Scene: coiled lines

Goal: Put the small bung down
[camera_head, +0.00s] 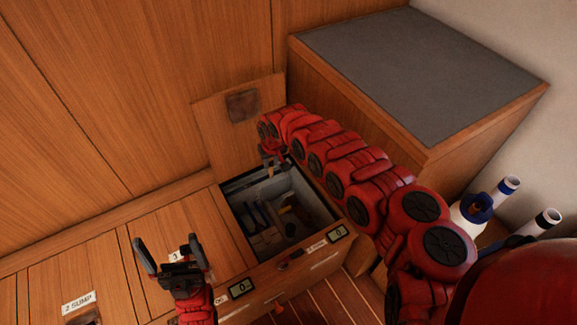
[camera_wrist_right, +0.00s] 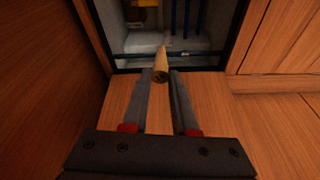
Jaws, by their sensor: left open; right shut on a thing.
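The small bung, a tapered light-wood plug (camera_wrist_right: 160,66), is pinched between the fingertips of my right gripper (camera_wrist_right: 161,78) in the right wrist view. Its narrow end points toward the open locker. My left gripper (camera_head: 168,252) is open and empty, above the bench top left of the locker.
The locker holds blue-handled tools and other items, partly in shadow. Its lid (camera_head: 220,125) leans up behind the opening. A grey-topped cabinet (camera_head: 410,65) stands at right. White bottles or tubes (camera_head: 470,212) stand at far right. The bench top (camera_head: 100,265) at left looks clear.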

